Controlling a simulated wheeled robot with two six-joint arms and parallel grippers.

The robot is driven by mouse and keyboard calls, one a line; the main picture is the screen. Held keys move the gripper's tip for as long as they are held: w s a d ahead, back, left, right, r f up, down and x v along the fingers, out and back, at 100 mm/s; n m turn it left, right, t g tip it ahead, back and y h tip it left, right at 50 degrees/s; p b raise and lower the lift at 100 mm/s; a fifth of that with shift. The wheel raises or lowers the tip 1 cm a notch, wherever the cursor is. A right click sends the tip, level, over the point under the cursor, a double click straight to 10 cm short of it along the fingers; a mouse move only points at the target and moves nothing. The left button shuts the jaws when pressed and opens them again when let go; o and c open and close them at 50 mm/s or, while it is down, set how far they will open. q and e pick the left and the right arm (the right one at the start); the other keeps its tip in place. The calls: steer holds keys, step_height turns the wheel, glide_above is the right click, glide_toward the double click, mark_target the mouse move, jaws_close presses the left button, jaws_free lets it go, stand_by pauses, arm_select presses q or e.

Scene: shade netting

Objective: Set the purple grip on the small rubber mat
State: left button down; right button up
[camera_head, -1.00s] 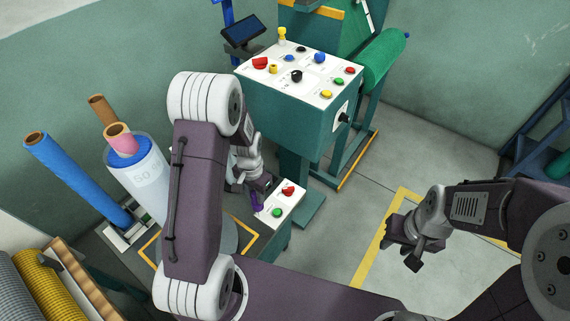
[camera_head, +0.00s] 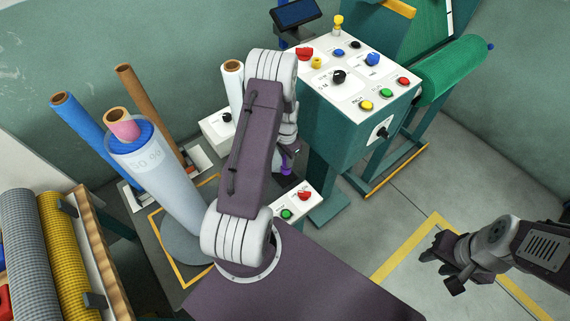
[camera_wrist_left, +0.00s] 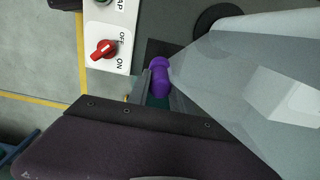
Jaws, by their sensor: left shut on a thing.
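The purple grip (camera_wrist_left: 160,76) is held between the fingers of my left gripper (camera_wrist_left: 160,92) in the left wrist view. In the head view the purple grip (camera_head: 286,167) shows partly behind my left arm, with my left gripper (camera_head: 287,158) around it. A dark square patch, which looks like the small rubber mat (camera_wrist_left: 156,47), lies just beyond the grip in the wrist view, beside the white switch box. I cannot tell whether grip and mat touch. My right gripper (camera_head: 445,272) is off to the right over the floor, empty, its fingers apart.
The white switch box (camera_head: 297,202) with a red knob and green button is close to my left gripper. A large wrapped roll (camera_head: 155,175) stands to the left. The teal control console (camera_head: 345,115) stands behind on the right.

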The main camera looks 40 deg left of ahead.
mark_target(284, 164)
arm_select(q)
steer(key=shift+s+a+f, duration=0.1)
steer(key=shift+a+f, duration=0.1)
steer(key=shift+a, duration=0.3)
steer(key=shift+f, duration=2)
steer(key=c, duration=1.1)
jaws_free()
steer(key=shift+c, duration=0.2)
steer(key=shift+r, duration=0.1)
